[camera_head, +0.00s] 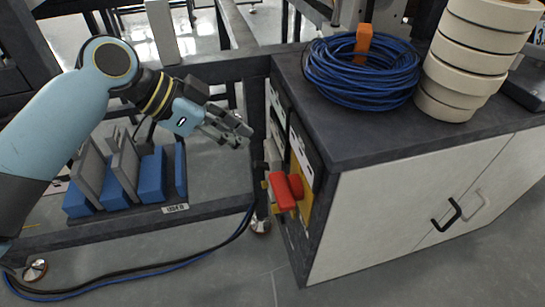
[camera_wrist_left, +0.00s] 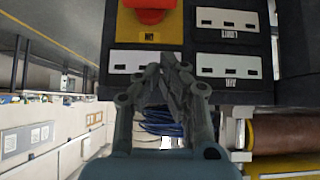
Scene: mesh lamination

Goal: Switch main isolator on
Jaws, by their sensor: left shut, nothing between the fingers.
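The main isolator is a red handle (camera_head: 284,190) on a yellow plate (camera_head: 301,165), on the left end face of the dark-topped cabinet. In the left wrist view the red handle (camera_wrist_left: 149,10) is at the top edge, partly cut off, on its yellow plate (camera_wrist_left: 149,33). My left gripper (camera_head: 241,130) is shut and empty, up and left of the handle in the head view and apart from it. In the left wrist view its closed fingertips (camera_wrist_left: 171,66) show below the yellow plate. The handle's exact position is hard to read. My right gripper is not in view.
White labelled panels (camera_wrist_left: 228,66) sit beside the isolator. A blue cable coil (camera_head: 362,75) and a stack of cream tape rolls (camera_head: 468,60) stand on the cabinet top (camera_head: 330,140). A dark frame with blue blocks (camera_head: 152,177) lies left. Cables run along the floor.

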